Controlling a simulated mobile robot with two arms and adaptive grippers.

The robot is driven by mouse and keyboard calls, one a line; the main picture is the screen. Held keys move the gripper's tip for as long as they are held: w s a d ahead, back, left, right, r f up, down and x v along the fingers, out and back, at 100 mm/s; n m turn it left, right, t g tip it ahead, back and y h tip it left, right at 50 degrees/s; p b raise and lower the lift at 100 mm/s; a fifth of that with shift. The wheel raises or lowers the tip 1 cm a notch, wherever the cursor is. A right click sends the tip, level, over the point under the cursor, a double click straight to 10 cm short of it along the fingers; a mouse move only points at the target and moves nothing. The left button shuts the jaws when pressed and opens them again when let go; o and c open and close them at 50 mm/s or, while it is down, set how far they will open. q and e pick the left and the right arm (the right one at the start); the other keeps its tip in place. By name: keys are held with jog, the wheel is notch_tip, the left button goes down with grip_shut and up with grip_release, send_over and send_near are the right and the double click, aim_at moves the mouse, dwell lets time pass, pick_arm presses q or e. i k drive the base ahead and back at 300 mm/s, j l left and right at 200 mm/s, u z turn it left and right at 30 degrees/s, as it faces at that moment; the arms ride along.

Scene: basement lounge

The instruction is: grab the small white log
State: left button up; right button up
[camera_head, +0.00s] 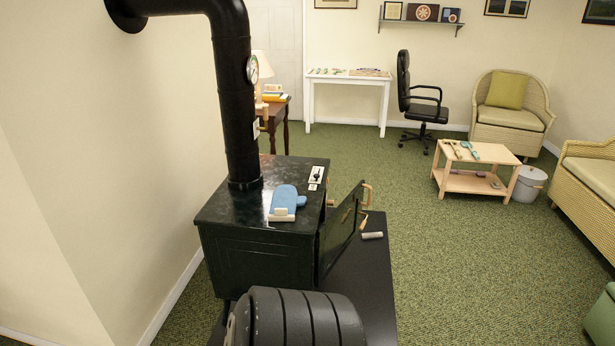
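A small pale, whitish-grey cylinder (372,235), which looks like the small white log, lies on its side on the black hearth plate (362,285). It is just right of the open door (340,232) of the black stove (255,255). A small wooden piece (363,222) shows between the door and the cylinder. Neither of my grippers is in view.
A blue oven mitt (286,197) with a pale end lies on the stove top. A black stovepipe (226,95) rises from it. Green carpet (450,270) is clear to the right, up to a low wooden table (478,153) and a grey bin (528,184).

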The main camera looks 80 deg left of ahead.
aim_at(379, 234)
jog(key=j+u, duration=0.4)
jog(key=i+j+u, duration=0.1)
jog(key=u, duration=0.35)
jog(key=i+j+u, duration=0.15)
jog(key=j+u, duration=0.25)
jog(key=i+j+u, duration=0.15)
jog(key=u, duration=0.3)
